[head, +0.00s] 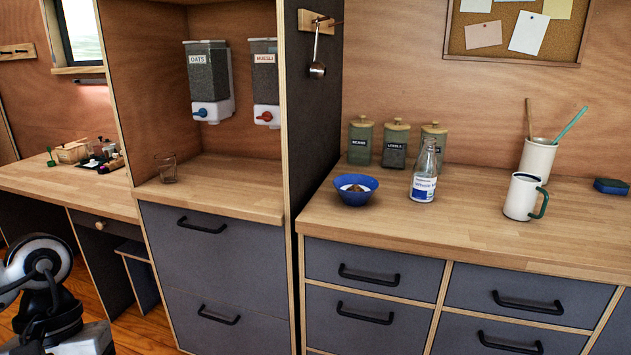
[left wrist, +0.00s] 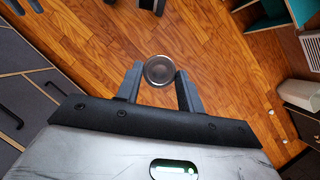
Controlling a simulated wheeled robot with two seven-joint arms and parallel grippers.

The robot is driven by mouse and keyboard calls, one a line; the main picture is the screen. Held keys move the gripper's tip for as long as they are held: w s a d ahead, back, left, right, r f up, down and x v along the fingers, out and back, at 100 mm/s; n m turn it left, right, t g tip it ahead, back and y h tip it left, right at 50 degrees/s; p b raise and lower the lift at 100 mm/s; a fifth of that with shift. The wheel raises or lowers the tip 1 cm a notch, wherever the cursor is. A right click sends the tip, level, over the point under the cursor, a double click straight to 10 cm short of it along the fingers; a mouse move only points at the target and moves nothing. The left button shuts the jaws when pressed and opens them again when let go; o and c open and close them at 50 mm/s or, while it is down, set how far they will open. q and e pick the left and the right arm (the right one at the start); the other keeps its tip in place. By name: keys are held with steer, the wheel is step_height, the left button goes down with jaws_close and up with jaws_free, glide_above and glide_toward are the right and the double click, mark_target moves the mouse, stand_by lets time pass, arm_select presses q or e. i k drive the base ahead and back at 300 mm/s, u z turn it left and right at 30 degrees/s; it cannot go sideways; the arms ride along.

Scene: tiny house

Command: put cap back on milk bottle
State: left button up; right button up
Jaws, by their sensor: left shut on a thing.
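The milk bottle (head: 424,180), clear glass with a blue and white label, stands upright on the wooden counter in the head view. No cap can be made out on its narrow neck. In the left wrist view my left gripper (left wrist: 159,75) is shut on a small round grey metallic disc, the cap (left wrist: 158,69), held between the fingertips above the floor. My left arm shows at the lower left of the head view, well away from the bottle; its fingers are not visible there. My right gripper is in neither view.
On the counter (head: 450,235), a blue bowl (head: 356,197) stands left of the bottle, a white mug (head: 522,197) to the right, and green canisters (head: 395,145) behind. A tall dark partition (head: 312,130) separates this counter from the dispenser alcove. The counter front is clear.

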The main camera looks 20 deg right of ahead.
mark_target(424, 175)
steer(key=z, duration=1.05)
